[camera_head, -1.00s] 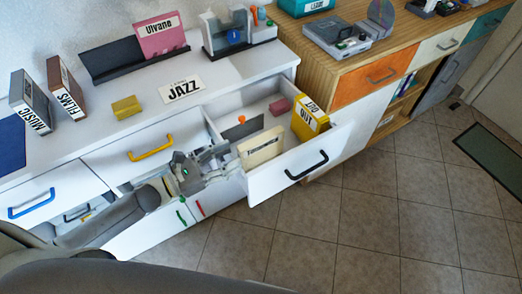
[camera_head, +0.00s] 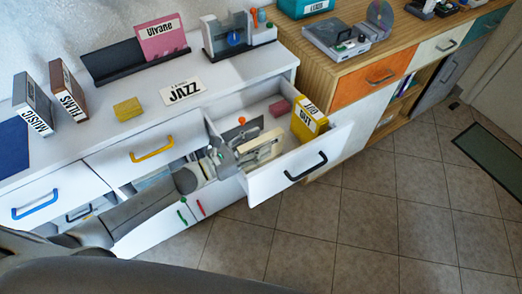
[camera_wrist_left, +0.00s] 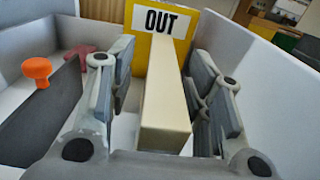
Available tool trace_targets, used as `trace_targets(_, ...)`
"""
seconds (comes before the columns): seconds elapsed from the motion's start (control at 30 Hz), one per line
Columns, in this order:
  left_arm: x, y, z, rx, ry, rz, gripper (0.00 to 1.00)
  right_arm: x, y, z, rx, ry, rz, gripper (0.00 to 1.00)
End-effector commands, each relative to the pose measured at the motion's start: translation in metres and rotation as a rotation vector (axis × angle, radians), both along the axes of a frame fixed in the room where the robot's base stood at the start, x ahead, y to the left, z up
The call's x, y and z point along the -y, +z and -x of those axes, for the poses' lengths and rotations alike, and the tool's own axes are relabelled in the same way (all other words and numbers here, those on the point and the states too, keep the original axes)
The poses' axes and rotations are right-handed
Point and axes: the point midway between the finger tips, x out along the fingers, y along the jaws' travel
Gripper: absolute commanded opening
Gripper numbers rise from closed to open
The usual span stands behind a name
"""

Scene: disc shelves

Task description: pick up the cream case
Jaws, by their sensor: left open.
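The cream case (camera_head: 266,153) stands on edge in the open white drawer (camera_head: 262,190). In the left wrist view the cream case (camera_wrist_left: 166,112) runs lengthwise between the two fingers of my left gripper (camera_wrist_left: 165,95). The fingers are open, one on each side, with a gap visible on the left side. In the head view my left gripper (camera_head: 240,155) reaches into the drawer from the left and covers part of the case. My right gripper is in neither view.
A yellow "OUT" box (camera_head: 309,121) stands at the drawer's far end, just beyond the case. The drawer also holds a dark divider with an orange knob (camera_wrist_left: 36,70) and a pink block (camera_head: 280,107). The white drawer front has a black handle (camera_head: 306,167).

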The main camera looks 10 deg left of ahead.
Motion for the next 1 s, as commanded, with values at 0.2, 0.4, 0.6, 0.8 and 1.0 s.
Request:
trace_targets(0.2,0.000,0.000,0.000,0.000,0.000,0.000,0.30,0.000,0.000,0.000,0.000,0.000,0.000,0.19)
trace_targets(0.4,0.000,0.000,0.001,0.000,0.000,0.000,0.04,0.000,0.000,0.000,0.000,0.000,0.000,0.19)
trace_targets(0.6,0.000,0.001,0.000,0.001,0.000,0.001,0.00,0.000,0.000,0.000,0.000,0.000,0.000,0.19)
trace_targets(0.8,0.000,0.008,0.000,0.003,-0.002,0.001,0.00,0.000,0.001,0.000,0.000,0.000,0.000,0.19)
trace_targets(1.0,0.000,0.043,0.001,0.005,-0.003,-0.001,0.00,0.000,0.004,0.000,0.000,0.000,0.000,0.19)
